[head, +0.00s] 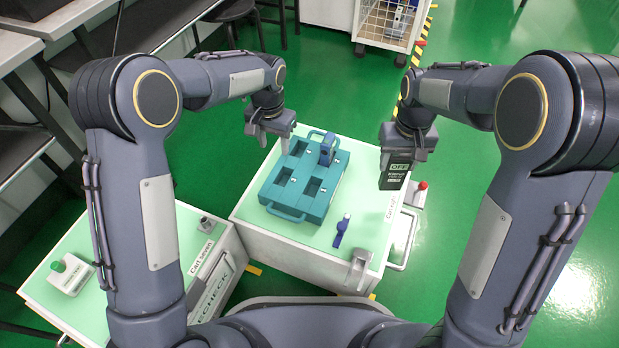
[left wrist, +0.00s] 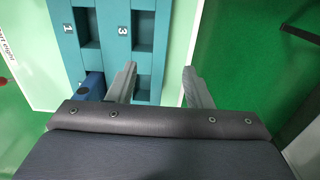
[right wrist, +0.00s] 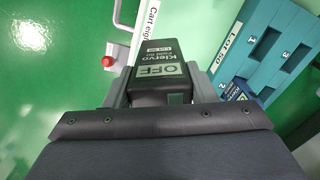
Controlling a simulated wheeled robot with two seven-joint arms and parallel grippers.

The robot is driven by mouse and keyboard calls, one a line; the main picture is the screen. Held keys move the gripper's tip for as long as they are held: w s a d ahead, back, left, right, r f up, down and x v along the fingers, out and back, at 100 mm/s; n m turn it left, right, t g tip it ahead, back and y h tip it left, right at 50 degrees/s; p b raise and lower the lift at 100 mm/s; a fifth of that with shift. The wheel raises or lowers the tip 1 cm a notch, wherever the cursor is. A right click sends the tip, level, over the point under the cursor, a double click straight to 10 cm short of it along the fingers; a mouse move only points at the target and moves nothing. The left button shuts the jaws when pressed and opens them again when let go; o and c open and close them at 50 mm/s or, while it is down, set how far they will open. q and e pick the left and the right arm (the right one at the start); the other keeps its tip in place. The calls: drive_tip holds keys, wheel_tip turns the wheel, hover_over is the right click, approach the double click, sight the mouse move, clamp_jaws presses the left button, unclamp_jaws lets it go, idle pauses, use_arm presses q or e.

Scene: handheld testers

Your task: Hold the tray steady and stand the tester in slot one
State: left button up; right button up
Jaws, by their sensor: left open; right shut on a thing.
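The teal tray (head: 318,216) lies on a pale green cart top, with several slots and a handle at its near end. A blue tester (head: 327,150) stands in a far right slot. The left wrist view (left wrist: 170,40) shows slots marked 1 and 3, both appearing empty. My left gripper (head: 276,146) is open above the tray's far left corner; I cannot tell whether it touches. The tester also shows in the right wrist view (right wrist: 165,68).
A small blue tool (head: 342,231) lies right of the tray. A grey fixture (head: 359,264) sits at the cart's near right corner. A red button (head: 422,186) is beside the cart's right side. A second cart at left holds a white device (head: 70,278) with a green knob.

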sight(277, 169)
use_arm(q)
drive_tip(key=shift+f, duration=5.8)
clamp_jaws()
